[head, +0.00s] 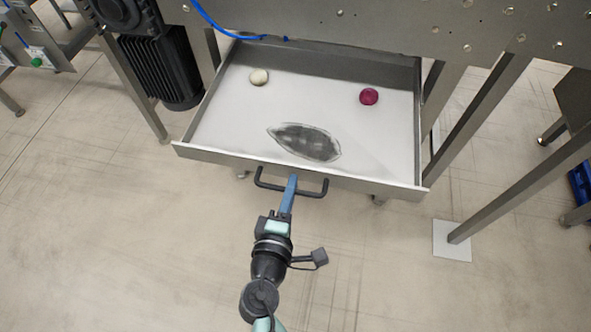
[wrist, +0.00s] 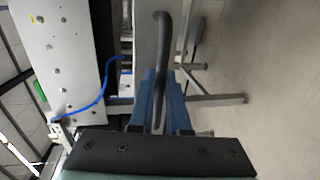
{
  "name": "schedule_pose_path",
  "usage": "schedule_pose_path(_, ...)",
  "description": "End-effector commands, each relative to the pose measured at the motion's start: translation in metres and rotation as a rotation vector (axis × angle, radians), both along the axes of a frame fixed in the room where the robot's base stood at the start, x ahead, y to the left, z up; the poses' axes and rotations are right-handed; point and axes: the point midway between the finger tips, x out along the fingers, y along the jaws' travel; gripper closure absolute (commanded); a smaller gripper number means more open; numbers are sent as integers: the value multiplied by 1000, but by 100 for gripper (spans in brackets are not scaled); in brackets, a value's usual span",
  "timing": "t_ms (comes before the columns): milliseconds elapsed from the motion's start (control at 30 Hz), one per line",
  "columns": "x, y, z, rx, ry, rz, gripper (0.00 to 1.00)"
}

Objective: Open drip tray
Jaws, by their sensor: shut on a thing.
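The drip tray (head: 225,133) is a shallow metal drawer under the conveyor frame, and it is pulled out in the head view. A dark bar handle (head: 312,193) is on its front wall. My gripper (head: 291,180) is shut on the handle near its middle. The wrist view shows the handle (wrist: 166,45) running between the blue fingers of my gripper (wrist: 162,85). Inside the tray lie a pale round object (head: 259,77), a dark red round object (head: 369,96) and a dark grey patch (head: 305,142). The tray's back edge is partly hidden under the frame.
Metal legs (head: 490,145) of the conveyor stand on both sides of the tray, the right front one on a pale foot plate (head: 452,241). A black motor (head: 160,70) is at the left. A blue cable (head: 215,24) hangs above the tray. The floor in front is clear.

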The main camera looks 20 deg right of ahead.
Motion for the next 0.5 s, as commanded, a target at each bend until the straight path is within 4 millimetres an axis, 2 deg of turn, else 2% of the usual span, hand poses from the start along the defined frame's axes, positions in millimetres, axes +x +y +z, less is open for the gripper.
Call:
schedule_pose_path(367, -3, 4, 0, 2, 0, 5, 100)
schedule_pose_path(400, -3, 4, 0, 2, 0, 5, 78)
schedule_pose_path(500, -3, 4, 0, 1, -1, 4, 60)
